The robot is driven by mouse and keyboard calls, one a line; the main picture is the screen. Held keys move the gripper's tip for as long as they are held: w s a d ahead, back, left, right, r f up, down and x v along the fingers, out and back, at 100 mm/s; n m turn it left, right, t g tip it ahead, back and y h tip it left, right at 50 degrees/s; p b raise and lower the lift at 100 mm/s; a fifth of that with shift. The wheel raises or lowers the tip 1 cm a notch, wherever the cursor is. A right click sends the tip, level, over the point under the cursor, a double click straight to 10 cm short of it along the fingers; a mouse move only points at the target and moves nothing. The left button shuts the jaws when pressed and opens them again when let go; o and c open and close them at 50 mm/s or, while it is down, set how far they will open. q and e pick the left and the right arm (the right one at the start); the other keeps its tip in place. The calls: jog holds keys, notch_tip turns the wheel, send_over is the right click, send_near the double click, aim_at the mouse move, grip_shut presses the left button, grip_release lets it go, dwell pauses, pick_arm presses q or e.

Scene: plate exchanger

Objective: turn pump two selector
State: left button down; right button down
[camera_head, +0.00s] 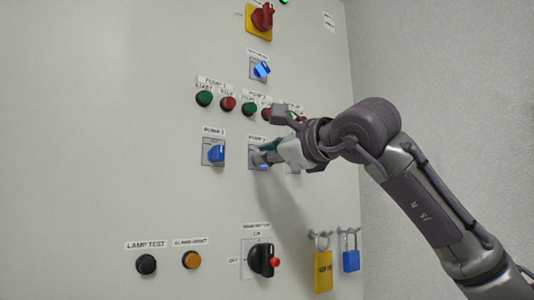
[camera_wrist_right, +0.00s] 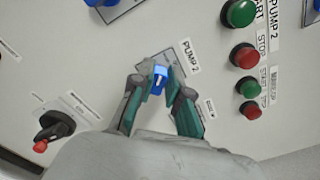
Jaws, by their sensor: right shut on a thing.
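The pump two selector (camera_wrist_right: 160,75) is a small blue knob on a grey plate under a "PUMP 2" label in the right wrist view. In the head view its plate (camera_head: 252,162) shows beside my right gripper (camera_head: 264,158), which covers most of the knob. In the wrist view my right gripper (camera_wrist_right: 160,103) has its two green-padded fingers on either side of the blue knob, shut on it. My left gripper is not in view.
The pump one selector (camera_head: 216,153) is to the left. Green and red push buttons (camera_head: 228,103) sit above. A black rotary switch with a red tip (camera_head: 262,260), a yellow tag (camera_head: 323,271) and a blue padlock (camera_head: 351,260) are below. The panel's left side is bare.

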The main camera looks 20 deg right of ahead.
jog(key=c, duration=1.1)
grip_release()
jog(key=shift+c, duration=0.2)
jog(key=v, duration=1.2)
